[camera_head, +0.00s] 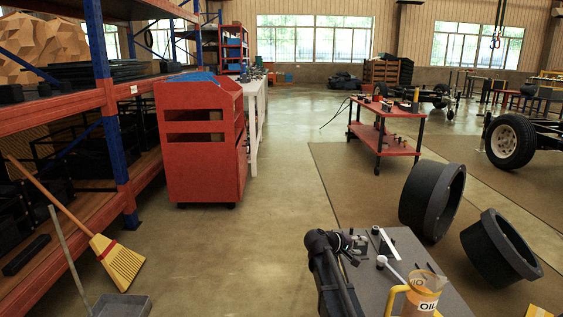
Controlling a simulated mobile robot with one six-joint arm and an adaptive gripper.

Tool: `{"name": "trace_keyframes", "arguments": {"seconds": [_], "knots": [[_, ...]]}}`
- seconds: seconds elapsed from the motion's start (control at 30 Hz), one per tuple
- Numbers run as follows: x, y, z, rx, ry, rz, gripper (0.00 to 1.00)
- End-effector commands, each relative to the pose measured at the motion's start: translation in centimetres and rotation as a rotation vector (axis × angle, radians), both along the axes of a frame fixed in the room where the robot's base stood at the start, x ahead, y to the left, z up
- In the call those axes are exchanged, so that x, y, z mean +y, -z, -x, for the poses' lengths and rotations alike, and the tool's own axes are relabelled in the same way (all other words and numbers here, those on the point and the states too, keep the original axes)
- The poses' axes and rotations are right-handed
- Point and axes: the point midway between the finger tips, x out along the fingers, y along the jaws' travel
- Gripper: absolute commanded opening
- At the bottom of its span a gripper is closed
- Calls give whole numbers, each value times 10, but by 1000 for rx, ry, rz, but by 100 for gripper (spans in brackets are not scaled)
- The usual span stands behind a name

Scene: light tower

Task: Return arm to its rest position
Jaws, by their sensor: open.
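My arm, dark and jointed, rises from the bottom edge of the head view, left of centre on a grey tabletop (405,247). It is bent over at its top joint. My gripper (357,246) is small and dark at the end of this bend, pointing right above the tabletop's left part. It is open, and I see nothing held in it. Its fingers are too small to make out clearly.
A red cabinet (200,180), shelving (105,90) and a broom (118,262) are left. The floor between is clear.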

Motion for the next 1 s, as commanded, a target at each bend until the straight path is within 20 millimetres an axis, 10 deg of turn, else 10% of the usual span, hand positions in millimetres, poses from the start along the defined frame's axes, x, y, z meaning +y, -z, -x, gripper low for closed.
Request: {"name": "trace_keyframes", "arguments": {"seconds": [0.57,1.0], "knots": [[3,2,34,16,42,-137,56],[14,2,122,67,161,-488,56]]}}
